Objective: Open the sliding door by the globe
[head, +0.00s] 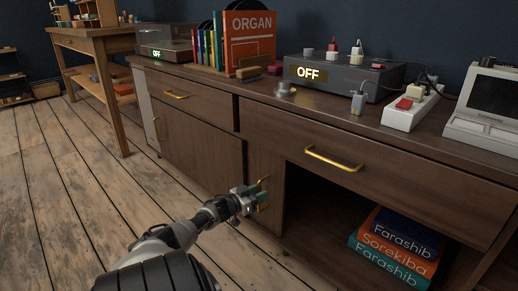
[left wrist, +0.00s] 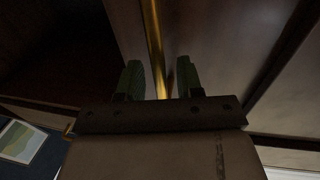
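The brown sliding door (head: 278,170) is in the lower front of the cabinet, partly behind the left panel, with an open compartment to its right. Its gold vertical handle (head: 266,182) also shows in the left wrist view (left wrist: 153,40). My left gripper (head: 258,192) is at this handle. In the left wrist view its two green fingers (left wrist: 159,78) are apart, with the handle running between them; I see a gap on both sides, and contact is not clear. No globe shows in either view. My right gripper is out of view.
The open compartment holds stacked books (head: 395,250). Above are drawers with gold handles (head: 333,158). The cabinet top carries a grey device reading OFF (head: 340,82), a power strip (head: 412,108) and upright books (head: 248,42). The wooden floor at left is clear.

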